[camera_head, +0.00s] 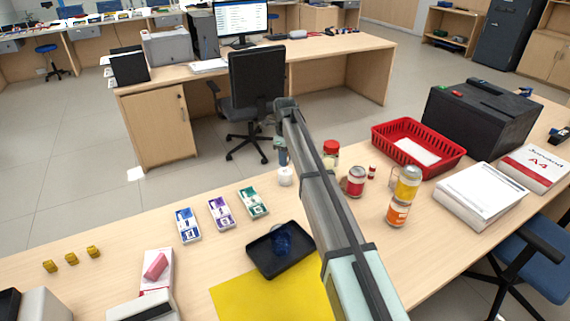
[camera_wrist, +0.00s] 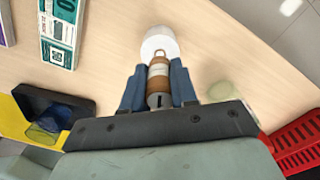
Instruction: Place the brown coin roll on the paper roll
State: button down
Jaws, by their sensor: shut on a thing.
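My gripper (camera_wrist: 158,92) is shut on the brown coin roll (camera_wrist: 159,69), a brown cylinder with a pale band, between its two blue fingers. In the head view my gripper (camera_head: 282,155) is over the back edge area of the counter, and the coin roll is hard to make out there. The white paper roll (camera_wrist: 160,43) stands on the counter just past the fingertips. It also shows in the head view (camera_head: 286,177), right below my gripper. The coin roll's far end overlaps the paper roll in the wrist view; I cannot tell whether they touch.
A red-lidded jar (camera_head: 331,149), a red can (camera_head: 356,181) and stacked orange and yellow cans (camera_head: 398,214) stand to the right. A red basket (camera_head: 455,163) is farther right. A black tray (camera_head: 301,264) holding a blue cup and several banknote stacks (camera_head: 221,212) lie left.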

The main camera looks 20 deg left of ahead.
jog(key=shift+f, duration=1.45)
jog(key=shift+f, duration=0.1)
jog(key=c, duration=0.9)
grip_release()
notch_tip(320, 180, up, 12)
jog(key=shift+r, duration=0.15)
